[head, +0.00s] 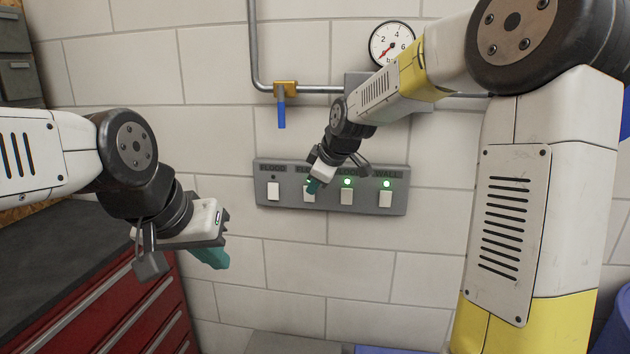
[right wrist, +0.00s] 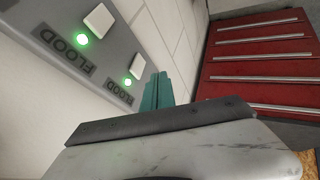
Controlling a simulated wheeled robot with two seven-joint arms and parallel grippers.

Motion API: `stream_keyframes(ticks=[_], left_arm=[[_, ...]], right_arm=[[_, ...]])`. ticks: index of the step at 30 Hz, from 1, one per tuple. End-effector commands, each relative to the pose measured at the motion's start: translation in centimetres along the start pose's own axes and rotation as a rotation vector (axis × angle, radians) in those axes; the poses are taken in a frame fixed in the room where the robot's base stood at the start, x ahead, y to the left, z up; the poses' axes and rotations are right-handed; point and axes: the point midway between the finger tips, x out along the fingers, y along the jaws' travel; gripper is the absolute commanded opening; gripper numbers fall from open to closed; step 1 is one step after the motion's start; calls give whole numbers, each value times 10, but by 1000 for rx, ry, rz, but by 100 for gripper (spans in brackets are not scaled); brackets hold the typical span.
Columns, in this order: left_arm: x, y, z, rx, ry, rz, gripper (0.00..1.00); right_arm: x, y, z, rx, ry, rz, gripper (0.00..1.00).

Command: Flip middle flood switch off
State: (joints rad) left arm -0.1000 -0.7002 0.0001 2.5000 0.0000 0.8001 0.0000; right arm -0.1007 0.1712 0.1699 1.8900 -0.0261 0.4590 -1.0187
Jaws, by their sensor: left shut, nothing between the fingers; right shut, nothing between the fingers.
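The grey switch panel (head: 331,207) is on the white block wall, with a row of white switches. The leftmost flood switch (head: 273,191) has a dark lamp. The middle flood switch (head: 308,195) is partly hidden by my right gripper (head: 314,186), which is shut and empty in front of it. In the right wrist view, the middle flood switch (right wrist: 137,66) has a green lit lamp (right wrist: 127,82) near the teal fingertips (right wrist: 157,92); contact cannot be told. The right-hand flood switch (head: 347,196) has a green lamp. My left gripper (head: 212,258) is shut and empty, lower left of the panel.
The wall switch (head: 385,199) at the panel's right end has a green lamp. A pipe with a blue-handled valve (head: 281,108) and a gauge (head: 392,43) are above the panel. A red drawer cabinet (head: 120,310) stands at lower left. The wall below the panel is clear.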

Motion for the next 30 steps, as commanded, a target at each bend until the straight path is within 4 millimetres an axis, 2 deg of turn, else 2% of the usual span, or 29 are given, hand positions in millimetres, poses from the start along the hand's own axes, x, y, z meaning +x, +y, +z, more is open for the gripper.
stream_keyframes(ticks=[3,8,10,15,30], left_arm=[[0,0,0,0,0,0,0],[0,0,0,0,0,0,0],[0,0,0,0,0,0,0],[0,0,0,0,0,0,0],[0,0,0,0,0,0,0]], right_arm=[[29,-2,0,-1,-2,-6,0],[61,-2,0,-1,-1,-4,0],[63,14,-1,2,0,2,0],[69,31,-2,0,0,0,0],[71,38,-3,0,0,0,0]])
